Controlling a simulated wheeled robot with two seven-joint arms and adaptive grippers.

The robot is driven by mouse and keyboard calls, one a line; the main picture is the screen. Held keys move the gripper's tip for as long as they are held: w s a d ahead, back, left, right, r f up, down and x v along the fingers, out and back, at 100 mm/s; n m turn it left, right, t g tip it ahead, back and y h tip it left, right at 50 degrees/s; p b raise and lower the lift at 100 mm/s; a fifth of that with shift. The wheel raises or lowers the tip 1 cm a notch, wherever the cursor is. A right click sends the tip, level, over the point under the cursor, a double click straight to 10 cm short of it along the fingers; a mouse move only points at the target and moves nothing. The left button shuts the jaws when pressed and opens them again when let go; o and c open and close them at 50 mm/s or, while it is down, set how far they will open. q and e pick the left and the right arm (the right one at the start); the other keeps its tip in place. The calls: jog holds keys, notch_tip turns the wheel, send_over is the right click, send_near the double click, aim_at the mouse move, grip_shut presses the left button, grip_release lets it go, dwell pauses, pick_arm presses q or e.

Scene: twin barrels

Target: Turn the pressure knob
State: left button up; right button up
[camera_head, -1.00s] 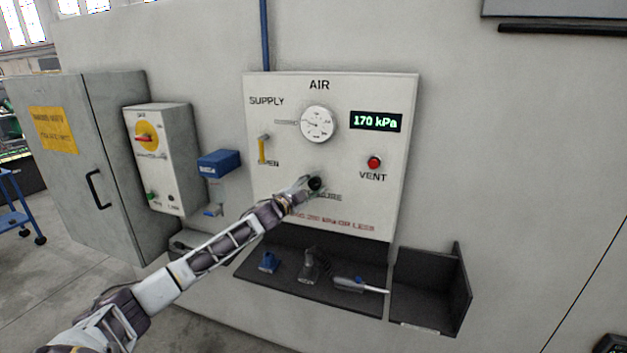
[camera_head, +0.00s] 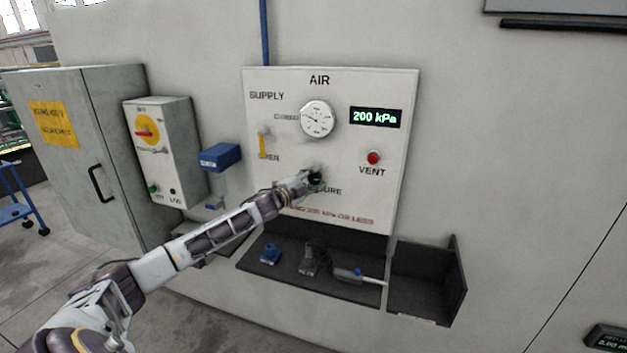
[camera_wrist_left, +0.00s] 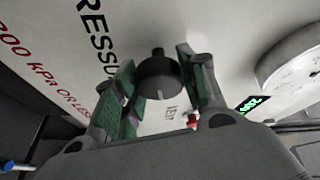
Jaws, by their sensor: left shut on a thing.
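The black pressure knob (camera_head: 316,178) sits low in the middle of the white AIR panel (camera_head: 340,88). My left gripper (camera_head: 306,181) is at the knob and hides part of it and of the PRESSURE label. In the left wrist view the knob (camera_wrist_left: 158,78) stands between the two green-padded fingers of my left gripper (camera_wrist_left: 155,88), which is shut on it. The green display (camera_head: 376,118) reads 200 kPa. The round gauge (camera_head: 318,119) is above the knob. My right gripper is not in view.
The yellow supply lever (camera_head: 263,145) and red vent button (camera_head: 374,157) flank the knob. A dark shelf (camera_head: 300,281) with small tools and an empty black bin (camera_head: 430,285) are below. A blue box (camera_head: 221,157) and a switch box (camera_head: 160,150) are left.

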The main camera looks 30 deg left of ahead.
pick_arm(q)
jog(key=o, duration=1)
jog(key=shift+d, duration=0.1)
jog(key=shift+o, duration=0.2)
jog(key=shift+s+f, duration=0.1)
jog(key=shift+s, duration=0.15)
jog(key=shift+s, duration=0.3)
jog(key=s+a, duration=0.2)
jog(key=s, duration=0.8)
jog(key=shift+s+f, duration=0.2)
jog(key=shift+s, duration=0.15)
dwell(0.4)
dwell(0.6)
